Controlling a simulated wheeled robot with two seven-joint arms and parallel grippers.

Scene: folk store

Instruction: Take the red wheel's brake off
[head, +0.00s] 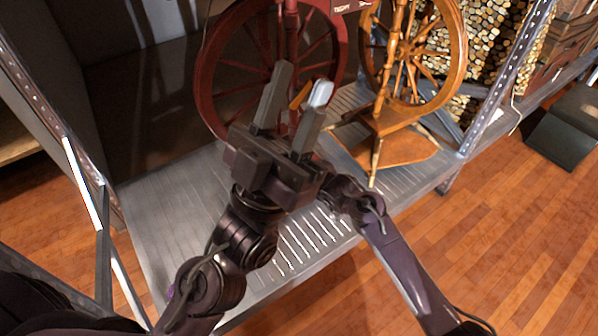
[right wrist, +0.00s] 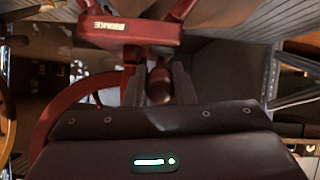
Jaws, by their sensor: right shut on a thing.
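The red wheel (head: 204,82) stands on the metal shelf, partly hidden behind my left gripper. My left gripper (head: 301,82) is open in front of it, with its fingers apart; a small orange piece shows between them, and I cannot tell what it is. In the right wrist view, a red part labelled BRAKE (right wrist: 140,30) is close above my right gripper (right wrist: 159,78). That gripper is shut on a dark red rounded knob (right wrist: 158,86) below the labelled part. In the head view, my right gripper is hidden behind the left one.
An orange wooden spinning wheel (head: 462,45) stands to the right on the same slatted metal shelf (head: 165,205). Metal uprights (head: 512,75) frame the shelf. Stacked logs (head: 490,30) are behind. A dark box (head: 568,128) is at far right. The wooden floor in front is clear.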

